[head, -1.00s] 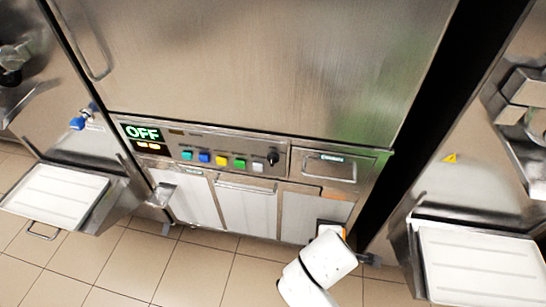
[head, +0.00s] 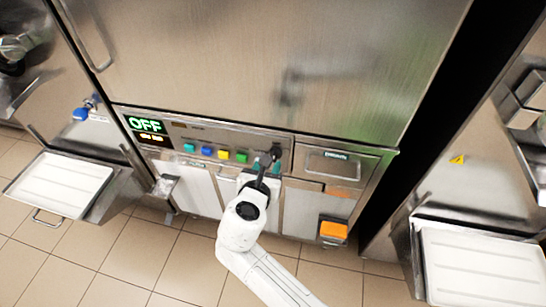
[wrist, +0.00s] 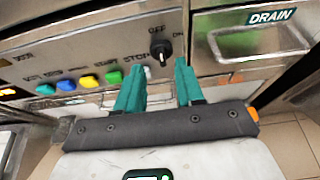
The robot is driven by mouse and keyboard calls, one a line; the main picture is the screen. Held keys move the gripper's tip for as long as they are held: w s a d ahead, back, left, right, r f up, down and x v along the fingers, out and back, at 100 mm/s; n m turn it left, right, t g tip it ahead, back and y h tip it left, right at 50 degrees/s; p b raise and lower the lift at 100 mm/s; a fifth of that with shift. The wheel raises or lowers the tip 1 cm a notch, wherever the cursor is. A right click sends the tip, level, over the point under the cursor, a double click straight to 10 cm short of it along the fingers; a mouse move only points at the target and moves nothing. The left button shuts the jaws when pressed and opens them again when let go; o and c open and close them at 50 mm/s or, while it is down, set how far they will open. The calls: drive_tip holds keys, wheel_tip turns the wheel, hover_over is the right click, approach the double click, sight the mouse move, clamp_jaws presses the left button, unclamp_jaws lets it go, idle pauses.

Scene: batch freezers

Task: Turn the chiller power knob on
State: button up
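The black chiller power knob (head: 275,152) is at the right end of the control panel (head: 205,136). The display (head: 146,125) reads OFF in green. My gripper (head: 268,168) is in front of the panel just below the knob. In the wrist view, its two teal fingers (wrist: 157,76) are apart and empty, with the knob just beyond and between their tips. No contact with the knob is visible.
Left of the knob is a row of coloured buttons (head: 222,154). The drain drawer (head: 335,164) is to the right. An orange item (head: 333,231) is low on the cabinet. White trays stick out at left (head: 60,186) and right (head: 480,265).

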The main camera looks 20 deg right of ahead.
sight(274, 155)
drive_tip(key=x, duration=0.6)
clamp_jaws()
idle(0.3)
